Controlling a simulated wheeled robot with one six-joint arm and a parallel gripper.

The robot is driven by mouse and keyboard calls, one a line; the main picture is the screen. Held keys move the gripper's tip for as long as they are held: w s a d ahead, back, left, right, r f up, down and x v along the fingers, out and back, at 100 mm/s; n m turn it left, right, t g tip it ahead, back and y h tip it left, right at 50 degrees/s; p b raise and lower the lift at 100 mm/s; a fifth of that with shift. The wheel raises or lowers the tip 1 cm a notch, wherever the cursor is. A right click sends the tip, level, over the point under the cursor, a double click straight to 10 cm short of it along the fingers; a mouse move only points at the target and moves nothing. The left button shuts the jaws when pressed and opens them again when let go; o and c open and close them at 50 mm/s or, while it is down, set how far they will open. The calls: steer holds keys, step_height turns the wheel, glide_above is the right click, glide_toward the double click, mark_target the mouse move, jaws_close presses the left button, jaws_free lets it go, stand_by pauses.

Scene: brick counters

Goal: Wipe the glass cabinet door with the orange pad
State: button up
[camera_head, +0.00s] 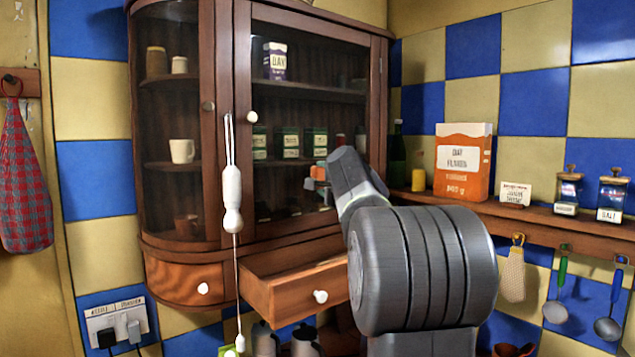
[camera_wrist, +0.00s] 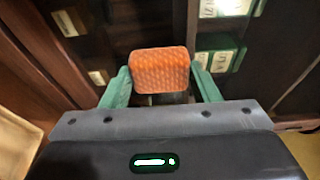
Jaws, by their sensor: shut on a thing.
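The orange pad (camera_wrist: 160,70) is held between the two green fingers of my gripper (camera_wrist: 162,88) in the wrist view. In the head view the pad (camera_head: 319,171) is small and partly hidden by my arm, in front of the right glass door. The glass cabinet door (camera_head: 310,105) has a dark wooden frame and a round white knob (camera_head: 252,117). The door looks shut. Tins and boxes show behind its glass. I cannot tell whether the pad touches the glass.
An open drawer (camera_head: 318,292) juts out below the door. A white pull (camera_head: 232,190) hangs on a cord before the cabinet's left part. A shelf (camera_head: 540,217) on the right holds an orange and white carton (camera_head: 462,165) and jars.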

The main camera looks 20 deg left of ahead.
steer(key=w+d, duration=0.4)
steer(key=w, duration=0.3)
steer(key=shift+w+d, duration=0.15)
steer(key=shift+w, duration=0.05)
stand_by(0.6)
steer(key=s+d+b, duration=0.3)
steer(key=d, duration=0.2)
stand_by(0.5)
steer(key=shift+d, duration=0.1)
steer(key=d, duration=0.1)
steer(key=s+d+b, duration=0.1)
steer(key=shift+s+d, duration=0.3)
stand_by(0.6)
